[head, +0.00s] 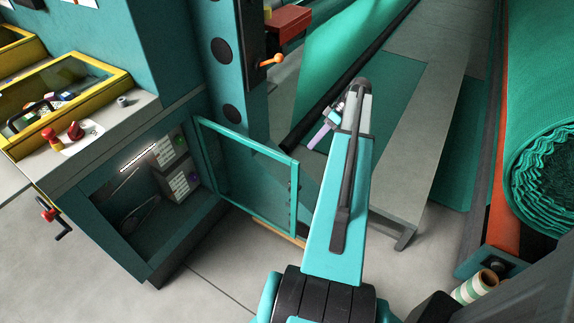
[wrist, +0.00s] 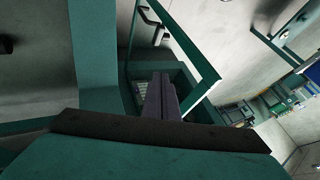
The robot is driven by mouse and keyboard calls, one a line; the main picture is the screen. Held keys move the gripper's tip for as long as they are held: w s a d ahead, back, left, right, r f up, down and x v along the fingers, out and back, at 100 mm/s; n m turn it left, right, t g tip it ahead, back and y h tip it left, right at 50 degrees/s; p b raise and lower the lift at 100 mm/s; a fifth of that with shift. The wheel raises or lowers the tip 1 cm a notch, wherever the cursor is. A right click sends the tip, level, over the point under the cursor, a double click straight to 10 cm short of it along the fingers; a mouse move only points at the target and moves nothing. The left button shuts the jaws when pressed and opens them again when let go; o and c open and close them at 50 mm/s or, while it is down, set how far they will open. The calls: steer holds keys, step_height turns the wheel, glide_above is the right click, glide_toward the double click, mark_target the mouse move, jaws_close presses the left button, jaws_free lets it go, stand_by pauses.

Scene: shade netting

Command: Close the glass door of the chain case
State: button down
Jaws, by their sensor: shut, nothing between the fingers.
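The chain case (head: 150,255) is a teal cabinet at the left of the head view, its front open. Inside are two labelled boxes and a dark chain or cable. Its glass door (head: 296,200), a clear pane in a teal frame, stands swung out to the right of the opening. My gripper (head: 314,145), with purple fingers, is beyond the door's top right corner. I cannot tell whether it touches the door. In the wrist view the shut, empty fingers (wrist: 161,85) point toward a teal frame (wrist: 203,50), which looks like the door.
A teal column (head: 228,60) with an orange-knobbed lever rises behind the door. A grey bench (head: 405,185) with green netting stands right of my arm. A netting roll (head: 545,155) is at far right. Yellow-rimmed trays (head: 110,72) sit above the case. Floor in front is clear.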

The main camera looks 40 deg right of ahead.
mark_target(292, 168)
steer(key=shift+w+a+f, duration=0.1)
steer(key=shift+w+a, duration=0.05)
steer(key=shift+a, duration=0.05)
steer(key=shift+w+a+f+p, duration=0.25)
steer(key=shift+a+f+p, duration=0.5)
steer(key=shift+a+f, duration=0.65)
steer(key=shift+w+a+f+p, duration=0.3)
steer(key=shift+a+f+p, duration=0.5)
steer(key=shift+a+f, duration=0.6)
steer(key=shift+w+a+f+p, duration=0.25)
steer(key=shift+a+f+p, duration=0.65)
steer(key=shift+a, duration=0.85)
steer(key=shift+f, duration=0.2)
steer(key=shift+a, duration=0.2)
